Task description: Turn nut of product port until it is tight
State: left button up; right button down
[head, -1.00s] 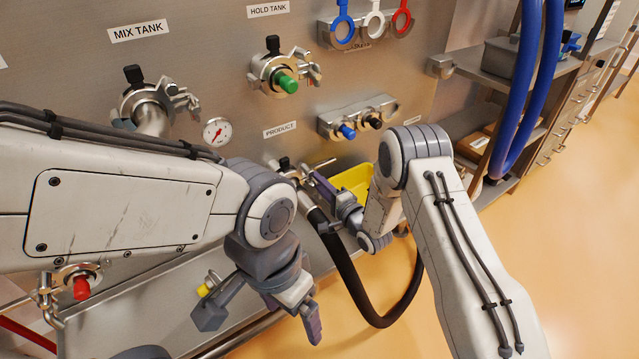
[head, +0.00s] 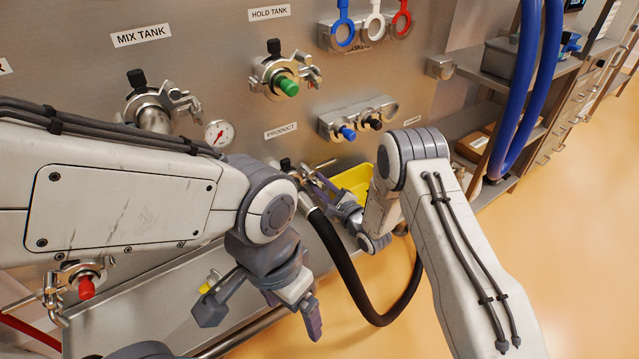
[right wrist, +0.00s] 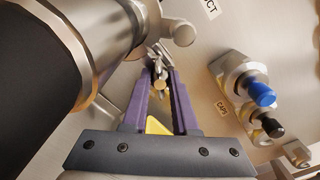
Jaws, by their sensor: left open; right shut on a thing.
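The product port (head: 286,165) sits below the PRODUCT label on the steel panel, partly hidden behind my left arm. A black hose (head: 343,262) with a steel end runs down from it. My right gripper (head: 309,174) is at the port's clamp, its purple fingers shut on the nut. My left gripper (head: 264,312) is open and empty, low over the steel ledge, away from the port.
A yellow container (head: 354,181) is behind my right gripper. Blue and black caps (head: 360,130) sit on a holder right of the port. The mix tank port (head: 152,108), hold tank port (head: 283,80) and a gauge (head: 217,133) are above. Open floor lies at the right.

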jog(key=m, duration=0.4)
jog(key=shift+w+a+r+m+p, duration=0.1)
jog(key=shift+r+m+p, duration=0.1)
jog(key=shift+m+p, duration=0.2)
jog(key=shift+m, duration=1)
jog(key=c, duration=0.9)
grip_release()
